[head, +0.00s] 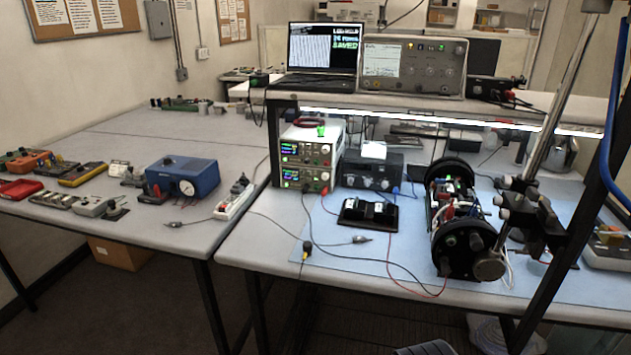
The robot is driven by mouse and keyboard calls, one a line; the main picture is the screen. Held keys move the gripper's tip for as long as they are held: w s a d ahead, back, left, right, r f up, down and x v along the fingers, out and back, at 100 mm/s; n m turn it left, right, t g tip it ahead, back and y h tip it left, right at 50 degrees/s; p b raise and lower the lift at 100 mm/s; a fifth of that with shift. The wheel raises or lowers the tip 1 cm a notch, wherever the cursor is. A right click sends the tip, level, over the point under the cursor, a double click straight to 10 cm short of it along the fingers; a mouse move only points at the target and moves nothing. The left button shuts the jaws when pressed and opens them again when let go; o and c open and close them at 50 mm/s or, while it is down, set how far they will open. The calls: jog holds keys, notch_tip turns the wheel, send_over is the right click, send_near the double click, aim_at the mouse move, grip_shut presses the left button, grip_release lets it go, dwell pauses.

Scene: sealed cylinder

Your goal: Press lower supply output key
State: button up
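Two small power supplies are stacked under the shelf, left of centre on the right-hand bench. The upper supply (307,151) and the lower supply (306,179) both have lit displays and knobs on their front panels. The lower supply rests on the bench, with red and dark leads running from its front. Its output key is too small to tell apart from the other controls. A green light glows on the lower supply's left side. My gripper is not in view.
A dark box with knobs (370,171) stands right of the supplies. A black tray (367,214) and an opened black cylinder (462,247) with exposed parts are on the blue mat (340,255). Leads cross the mat in front. A metal pole with clamps (535,205) stands at right.

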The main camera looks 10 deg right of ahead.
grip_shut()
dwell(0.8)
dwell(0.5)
